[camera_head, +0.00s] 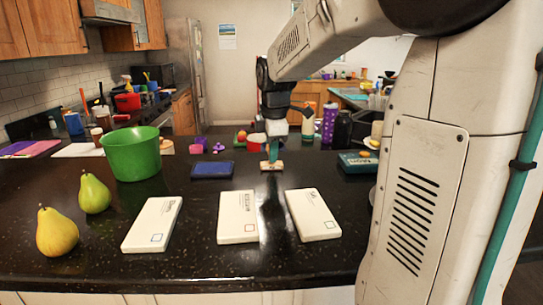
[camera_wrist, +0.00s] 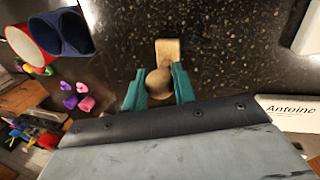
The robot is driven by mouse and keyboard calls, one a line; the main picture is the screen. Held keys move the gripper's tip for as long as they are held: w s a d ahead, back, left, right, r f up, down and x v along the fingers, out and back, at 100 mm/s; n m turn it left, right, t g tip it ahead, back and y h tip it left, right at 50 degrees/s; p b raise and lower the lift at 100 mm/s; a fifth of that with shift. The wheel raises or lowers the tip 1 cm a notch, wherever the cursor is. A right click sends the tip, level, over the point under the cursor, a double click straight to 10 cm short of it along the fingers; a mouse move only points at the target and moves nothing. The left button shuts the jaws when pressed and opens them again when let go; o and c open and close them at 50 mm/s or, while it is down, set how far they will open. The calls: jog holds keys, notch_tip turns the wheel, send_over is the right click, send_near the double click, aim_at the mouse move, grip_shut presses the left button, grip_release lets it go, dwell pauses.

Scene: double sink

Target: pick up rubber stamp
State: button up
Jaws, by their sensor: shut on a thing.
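The rubber stamp (camera_head: 271,166) is a small wooden piece with a pale flat base on the dark counter, in the middle of the head view. In the wrist view the stamp (camera_wrist: 168,50) shows its round knob and rectangular base. My gripper (camera_head: 273,151) points down over it. Its teal fingers (camera_wrist: 158,86) stand on both sides of the knob, shut on it. The base seems at counter level; I cannot tell whether it touches the counter. The fingers hide part of the handle in the head view.
Three white boxes (camera_head: 238,217) lie in front, with a blue ink pad (camera_head: 212,169) left of the stamp. A green pot (camera_head: 132,152) and two pears (camera_head: 57,232) stand at left. A dark teal box (camera_head: 357,162) lies right. Small purple items (camera_head: 218,147) lie behind.

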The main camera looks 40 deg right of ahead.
jog(key=shift+r, duration=0.1)
jog(key=shift+r, duration=0.6)
jog(key=shift+w+v, duration=0.2)
jog(key=shift+v, duration=0.85)
jog(key=s+d+r, duration=0.1)
jog(key=s, duration=1.5)
jog(key=shift+r, duration=0.3)
jog(key=shift+o, duration=1.4)
jog(key=shift+c, duration=0.7)
